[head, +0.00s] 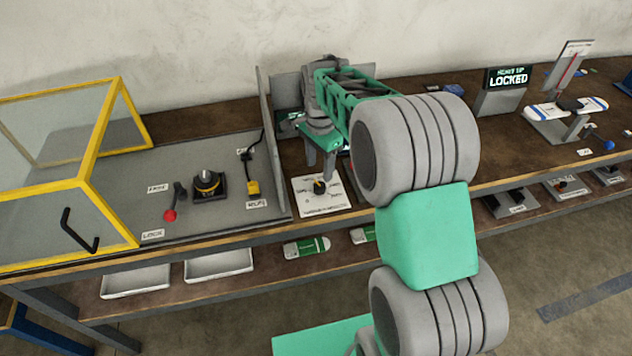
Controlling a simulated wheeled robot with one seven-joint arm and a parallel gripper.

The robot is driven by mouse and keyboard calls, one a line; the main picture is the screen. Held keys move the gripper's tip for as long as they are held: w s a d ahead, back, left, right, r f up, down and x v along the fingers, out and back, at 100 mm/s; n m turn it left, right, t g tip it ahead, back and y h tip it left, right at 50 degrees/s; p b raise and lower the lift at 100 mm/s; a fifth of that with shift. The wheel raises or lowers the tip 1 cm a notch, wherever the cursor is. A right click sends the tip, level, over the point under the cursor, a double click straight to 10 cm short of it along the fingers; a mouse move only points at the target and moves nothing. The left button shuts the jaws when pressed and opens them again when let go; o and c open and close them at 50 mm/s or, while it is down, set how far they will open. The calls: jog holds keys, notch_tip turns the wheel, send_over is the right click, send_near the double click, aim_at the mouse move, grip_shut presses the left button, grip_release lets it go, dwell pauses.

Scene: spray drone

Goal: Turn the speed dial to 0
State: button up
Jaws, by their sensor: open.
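A white panel (325,203) with small printed labels lies on the bench in the middle of the head view. A small dark round knob (320,186) with a yellowish mark sits on it, which looks like the speed dial. Its setting is too small to read. My gripper (320,165) is just above and behind the knob, pointing down. Its grey fingers are apart with nothing visible between them. Whether a fingertip touches the knob I cannot tell. My arm hides the bench to the right of the panel.
A grey upright partition (268,140) stands just left of my gripper. A sign reading LOCKED (508,76) stands at right.

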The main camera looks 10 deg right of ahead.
aim_at(318, 186)
jog(key=f+p, duration=0.1)
jog(key=f, duration=0.6)
jog(key=shift+a+f, duration=0.1)
jog(key=shift+a, duration=0.1)
jog(key=shift+c, duration=0.5)
